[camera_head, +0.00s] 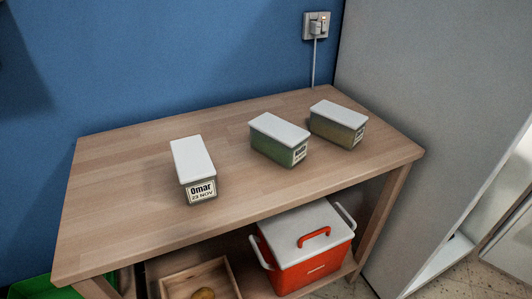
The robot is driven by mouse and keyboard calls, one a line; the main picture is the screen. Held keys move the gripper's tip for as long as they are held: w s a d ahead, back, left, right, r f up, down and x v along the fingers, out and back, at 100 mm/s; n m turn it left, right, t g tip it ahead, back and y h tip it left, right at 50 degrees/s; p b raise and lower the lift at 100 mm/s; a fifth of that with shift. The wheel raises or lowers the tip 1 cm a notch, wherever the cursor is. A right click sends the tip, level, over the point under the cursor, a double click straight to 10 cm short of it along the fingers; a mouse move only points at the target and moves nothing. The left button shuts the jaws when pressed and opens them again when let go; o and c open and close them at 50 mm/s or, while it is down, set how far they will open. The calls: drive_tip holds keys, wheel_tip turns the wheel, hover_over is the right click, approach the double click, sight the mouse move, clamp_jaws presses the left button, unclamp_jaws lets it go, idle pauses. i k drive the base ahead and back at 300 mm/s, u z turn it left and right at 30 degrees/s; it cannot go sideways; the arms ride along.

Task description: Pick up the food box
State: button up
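Three food boxes with white lids stand apart on the wooden table top. The left food box (193,164) has a label on its near end reading "Omar 23 NOV". The middle food box (279,139) has greenish sides and a small label on its right end. The right food box (338,124) has olive-brown sides and a small label, too small to read. All three lids look closed. My gripper is not in view.
The wooden table (115,190) has clear space around the boxes. On its lower shelf are a red cooler (310,268) with a white lid and a wooden crate (178,284). A blue wall stands behind, a grey panel (430,100) at right.

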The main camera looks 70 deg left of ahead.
sight(196, 172)
drive_tip(key=z, duration=0.05)
drive_tip(key=k, duration=1.3)
drive_tip(key=u, duration=0.9)
